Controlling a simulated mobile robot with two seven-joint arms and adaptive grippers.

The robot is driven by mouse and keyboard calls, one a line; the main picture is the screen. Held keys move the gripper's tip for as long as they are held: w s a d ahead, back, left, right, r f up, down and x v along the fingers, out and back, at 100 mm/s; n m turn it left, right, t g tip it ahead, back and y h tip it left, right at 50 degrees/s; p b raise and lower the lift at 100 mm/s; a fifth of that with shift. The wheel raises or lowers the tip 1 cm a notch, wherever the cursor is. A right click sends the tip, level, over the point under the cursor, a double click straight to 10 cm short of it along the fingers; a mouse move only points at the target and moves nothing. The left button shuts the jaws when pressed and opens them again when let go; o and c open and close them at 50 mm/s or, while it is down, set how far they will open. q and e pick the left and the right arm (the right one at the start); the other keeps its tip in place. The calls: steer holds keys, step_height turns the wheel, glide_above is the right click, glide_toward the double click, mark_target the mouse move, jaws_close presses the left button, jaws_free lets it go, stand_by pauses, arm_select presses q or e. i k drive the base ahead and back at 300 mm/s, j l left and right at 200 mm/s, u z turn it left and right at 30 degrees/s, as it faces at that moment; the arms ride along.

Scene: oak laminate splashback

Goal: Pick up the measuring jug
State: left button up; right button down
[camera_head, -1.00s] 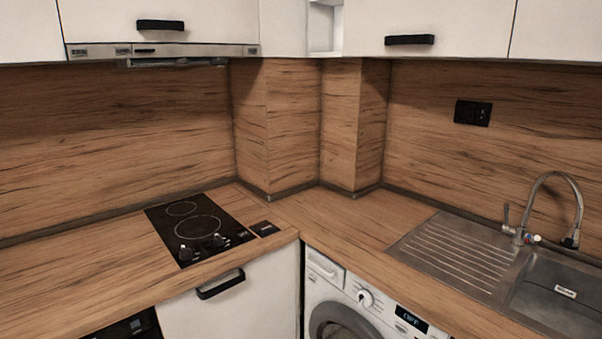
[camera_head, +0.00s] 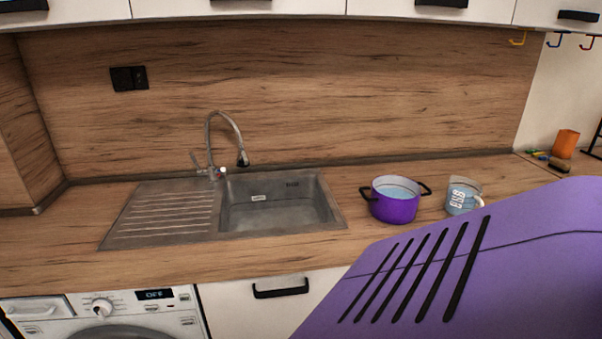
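The measuring jug (camera_head: 461,197) stands upright on the wooden worktop, right of the purple pot. It is clear or pale with white markings on its side and a bluish tint inside. Its handle appears on its right side. A large purple surface with black slots (camera_head: 440,270) fills the lower right in front of the worktop, its upper edge close below the jug in the picture. Neither of my grippers shows in the head view.
A purple pot (camera_head: 394,204) with black handles stands just left of the jug. Left of it are the sink (camera_head: 280,208), tap and draining board (camera_head: 165,214). An orange cup (camera_head: 565,144) and small items lie at the far right. Wall cupboards hang above.

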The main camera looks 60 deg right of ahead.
mark_target(463, 194)
steer(key=z, duration=2.95)
